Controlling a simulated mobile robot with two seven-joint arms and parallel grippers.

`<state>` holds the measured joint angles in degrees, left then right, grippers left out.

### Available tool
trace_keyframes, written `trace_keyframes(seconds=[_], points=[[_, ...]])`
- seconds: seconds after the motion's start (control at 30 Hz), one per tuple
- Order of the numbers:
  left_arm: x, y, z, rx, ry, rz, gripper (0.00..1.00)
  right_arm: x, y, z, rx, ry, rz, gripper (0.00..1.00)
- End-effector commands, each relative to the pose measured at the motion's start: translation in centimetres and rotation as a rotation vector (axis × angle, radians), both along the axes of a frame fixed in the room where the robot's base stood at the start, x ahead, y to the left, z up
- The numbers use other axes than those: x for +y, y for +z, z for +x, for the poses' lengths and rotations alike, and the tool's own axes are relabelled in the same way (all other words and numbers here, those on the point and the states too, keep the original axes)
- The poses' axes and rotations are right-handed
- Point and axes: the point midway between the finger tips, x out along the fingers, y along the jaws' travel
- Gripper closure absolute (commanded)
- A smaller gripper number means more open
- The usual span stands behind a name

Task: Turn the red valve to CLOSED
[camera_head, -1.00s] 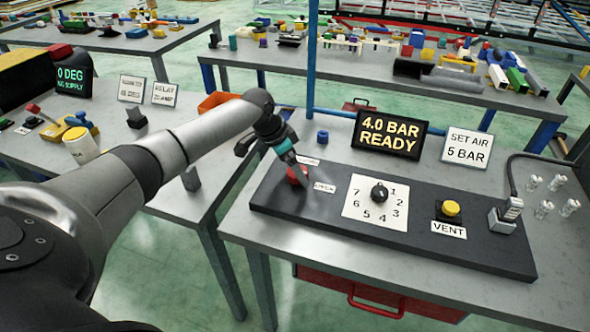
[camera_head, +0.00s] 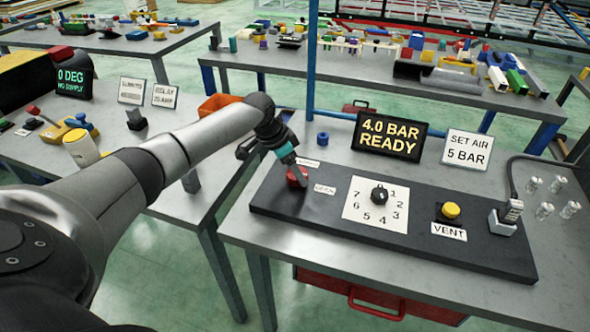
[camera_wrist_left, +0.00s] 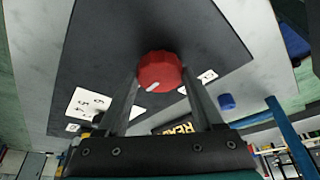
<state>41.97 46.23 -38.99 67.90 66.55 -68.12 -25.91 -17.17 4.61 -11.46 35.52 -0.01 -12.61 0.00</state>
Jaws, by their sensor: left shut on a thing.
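The red valve (camera_head: 297,177) is a round knob at the left end of the dark panel (camera_head: 275,205). My left gripper (camera_head: 299,181) reaches down to it from above and is shut on it. The left wrist view shows the valve (camera_wrist_left: 160,70) between the two fingers (camera_wrist_left: 158,85), with its white pointer mark toward the lower left. A small label (camera_head: 308,163) lies behind the valve and an OPEN label (camera_head: 325,189) to its right. A white label (camera_wrist_left: 207,76) shows right of the valve in the wrist view. My right gripper is not in view.
On the panel stand a black dial on a numbered card (camera_head: 375,218), a yellow VENT button (camera_head: 451,211) and a grey connector (camera_head: 505,220). A screen (camera_head: 388,137) reads 4.0 BAR READY. A sign (camera_head: 467,149) reads SET AIR 5 BAR. A blue cap (camera_head: 322,138) stands behind the panel.

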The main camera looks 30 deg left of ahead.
Motion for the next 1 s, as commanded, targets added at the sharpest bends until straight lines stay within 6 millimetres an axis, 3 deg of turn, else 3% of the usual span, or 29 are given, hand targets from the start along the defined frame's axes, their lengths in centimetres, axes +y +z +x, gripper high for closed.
trace_keyframes(seconds=[0.13,0.47,1.0], points=[[0.0,0.0,0.0,0.002,0.001,-0.001,0.87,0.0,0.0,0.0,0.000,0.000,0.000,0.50],[-0.1,0.2,-0.1,0.003,0.044,-0.002,0.87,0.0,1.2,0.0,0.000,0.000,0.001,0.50],[-0.5,0.5,-0.2,0.006,0.428,-0.004,0.87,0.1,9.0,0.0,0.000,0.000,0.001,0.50]])
